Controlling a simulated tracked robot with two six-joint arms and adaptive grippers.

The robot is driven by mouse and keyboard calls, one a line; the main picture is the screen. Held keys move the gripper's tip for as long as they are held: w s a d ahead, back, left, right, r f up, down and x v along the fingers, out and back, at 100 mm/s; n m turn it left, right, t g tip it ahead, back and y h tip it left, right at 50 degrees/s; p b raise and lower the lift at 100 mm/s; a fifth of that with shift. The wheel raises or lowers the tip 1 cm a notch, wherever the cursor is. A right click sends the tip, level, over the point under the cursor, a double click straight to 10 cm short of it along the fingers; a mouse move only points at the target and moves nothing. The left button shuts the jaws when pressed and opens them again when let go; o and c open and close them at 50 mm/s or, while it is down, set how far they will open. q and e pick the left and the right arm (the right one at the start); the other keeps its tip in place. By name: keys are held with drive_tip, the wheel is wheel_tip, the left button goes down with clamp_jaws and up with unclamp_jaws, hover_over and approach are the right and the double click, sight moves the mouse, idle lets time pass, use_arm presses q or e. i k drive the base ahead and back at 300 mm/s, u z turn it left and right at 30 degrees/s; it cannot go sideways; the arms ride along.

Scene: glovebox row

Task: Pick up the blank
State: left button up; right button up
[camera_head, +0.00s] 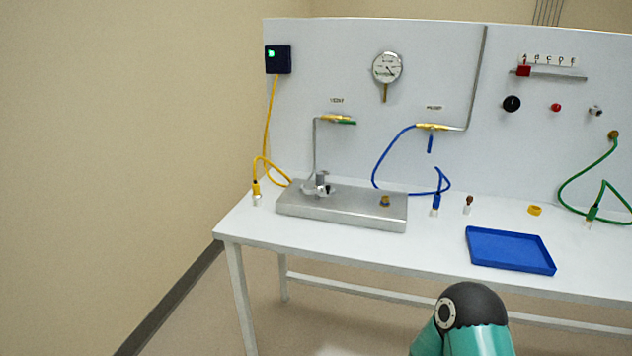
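Neither of my grippers is in view; only a teal and black part of one of my arms shows at the bottom edge. I cannot tell for certain which thing is the blank. A small brown-topped piece with a pale lower part (468,205) stands upright on the white table (330,246), right of the blue hose's end. A small yellow ring-like piece (535,210) lies farther right, behind the blue tray. Another small yellow and dark fitting (385,201) sits on the right end of the metal block (340,212).
The blue tray (510,250) near the table's front edge looks empty. A yellow hose (264,160), blue hose (378,160) and green hose (565,190) hang at the back panel (340,70). A gauge (387,68) is on the panel. The table's front left is clear.

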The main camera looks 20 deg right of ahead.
sight(319, 184)
drive_tip(key=u, duration=0.05)
drive_tip(key=i, duration=0.9)
drive_tip(key=z, duration=0.05)
